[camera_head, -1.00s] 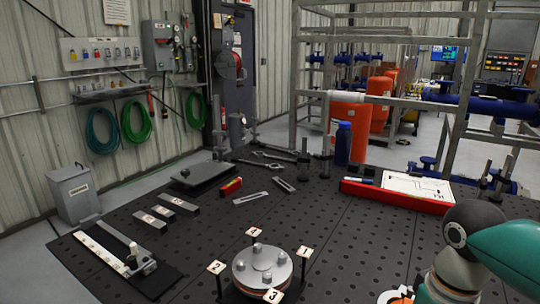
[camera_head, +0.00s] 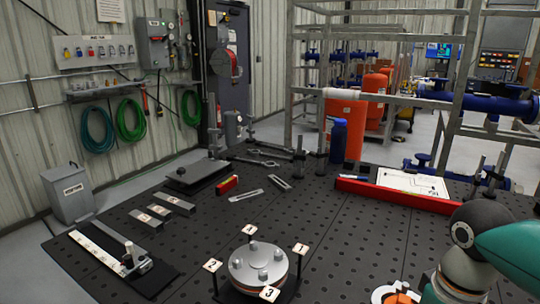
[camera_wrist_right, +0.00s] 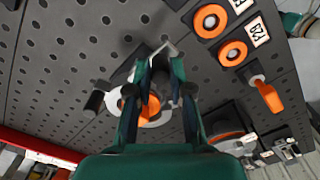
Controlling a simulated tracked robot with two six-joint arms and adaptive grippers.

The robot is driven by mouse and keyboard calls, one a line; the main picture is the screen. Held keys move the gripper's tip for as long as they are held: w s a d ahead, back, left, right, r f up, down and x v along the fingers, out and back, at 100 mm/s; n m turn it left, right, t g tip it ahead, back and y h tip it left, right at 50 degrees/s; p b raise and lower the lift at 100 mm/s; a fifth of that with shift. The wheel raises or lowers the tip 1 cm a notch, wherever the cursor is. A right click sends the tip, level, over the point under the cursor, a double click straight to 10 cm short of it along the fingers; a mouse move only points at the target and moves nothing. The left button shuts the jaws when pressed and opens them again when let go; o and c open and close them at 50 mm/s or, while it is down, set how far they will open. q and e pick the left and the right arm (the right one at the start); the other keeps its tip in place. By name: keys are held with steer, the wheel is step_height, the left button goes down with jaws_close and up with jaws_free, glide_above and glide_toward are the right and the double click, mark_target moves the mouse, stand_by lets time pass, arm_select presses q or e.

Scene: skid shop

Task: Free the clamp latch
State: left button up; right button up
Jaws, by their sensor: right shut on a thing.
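In the right wrist view my right gripper (camera_wrist_right: 161,68) is shut on a bent silver lever (camera_wrist_right: 170,47), which looks like the clamp latch. The lever's bent end shows just past the fingertips; the grip itself is mostly hidden. Behind and between the fingers is a white ring with an orange centre (camera_wrist_right: 150,107), partly covered by them. The white and orange part also shows at the bottom edge of the head view (camera_head: 395,294). There my right arm comes in from the lower right, and its gripper is out of the picture. My left gripper is in neither view.
A bolted round flange (camera_head: 258,264) with numbered tags stands left of my right arm on the perforated black table (camera_head: 340,240). Orange rings (camera_wrist_right: 211,20) and an orange-handled part (camera_wrist_right: 268,95) lie near the gripper.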

steer(key=shift+s+d, duration=0.1)
steer(key=shift+d, duration=0.3)
steer(key=o, duration=1)
steer(key=shift+o, duration=0.2)
steer(key=shift+r, duration=0.1)
steer(key=shift+r+p, duration=3.45)
steer(key=shift+p, duration=0.05)
steer(key=shift+f, duration=0.1)
